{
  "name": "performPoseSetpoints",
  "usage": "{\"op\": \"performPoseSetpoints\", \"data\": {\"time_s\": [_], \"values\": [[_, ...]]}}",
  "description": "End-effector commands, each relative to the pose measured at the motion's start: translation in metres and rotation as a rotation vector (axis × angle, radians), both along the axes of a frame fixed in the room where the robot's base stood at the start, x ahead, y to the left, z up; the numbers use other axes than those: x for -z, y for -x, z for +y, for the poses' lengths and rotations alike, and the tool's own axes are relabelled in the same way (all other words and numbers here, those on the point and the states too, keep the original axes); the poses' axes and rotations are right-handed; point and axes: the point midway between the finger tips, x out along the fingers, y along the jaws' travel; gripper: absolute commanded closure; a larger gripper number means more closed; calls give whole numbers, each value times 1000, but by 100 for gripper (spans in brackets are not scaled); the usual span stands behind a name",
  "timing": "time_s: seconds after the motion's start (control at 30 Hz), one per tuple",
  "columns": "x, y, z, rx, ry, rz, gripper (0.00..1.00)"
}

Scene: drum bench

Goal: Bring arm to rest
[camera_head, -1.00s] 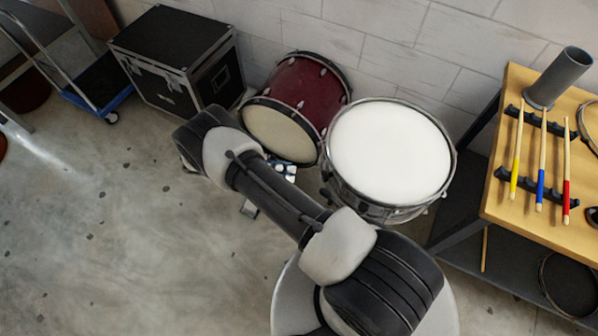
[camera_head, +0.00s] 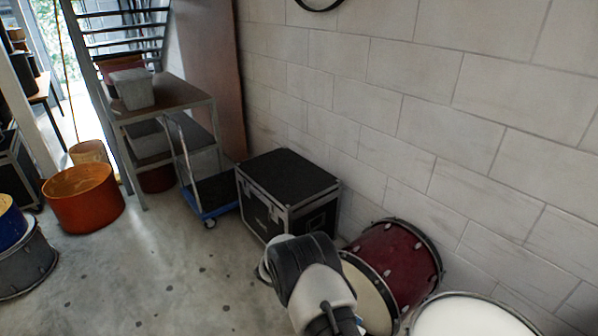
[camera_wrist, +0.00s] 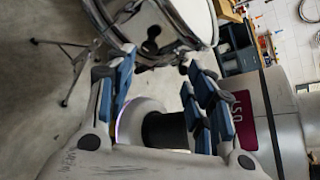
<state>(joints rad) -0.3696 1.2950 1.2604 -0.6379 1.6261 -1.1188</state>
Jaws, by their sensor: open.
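My gripper (camera_wrist: 163,95) shows in the wrist view with its blue-padded fingers spread apart and nothing between them. Behind the fingers is part of my own body. A white-headed drum (camera_wrist: 165,25) shows at the top of the wrist view, beyond the fingers. In the head view my arm rises at the bottom centre, in front of the dark red drum (camera_head: 407,262). The gripper itself is out of the head view.
A black flight case (camera_head: 287,190) stands against the block wall, left of the red drum. A white-headed drum (camera_head: 470,318) is at the bottom right. A blue trolley (camera_head: 213,192), a metal shelf (camera_head: 180,95) and an orange drum (camera_head: 84,197) stand further left. The floor between is clear.

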Motion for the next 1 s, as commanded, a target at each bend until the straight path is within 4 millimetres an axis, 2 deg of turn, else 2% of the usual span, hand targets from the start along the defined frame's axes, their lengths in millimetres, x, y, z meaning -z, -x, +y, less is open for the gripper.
{"op": "performPoseSetpoints", "data": {"time_s": [0.03,0.23,0.37,0.5,0.7,0.8,1.0], "values": [[-26,-5,-1,43,-25,-74,51],[-106,-2,-3,230,-113,-352,51],[-155,10,-7,365,-165,-529,51],[-201,31,-11,519,-219,-715,51],[-255,72,-15,757,-293,-968,51],[-276,95,-15,882,-331,-1090,51],[-303,143,-14,1148,-411,-1317,51]]}}
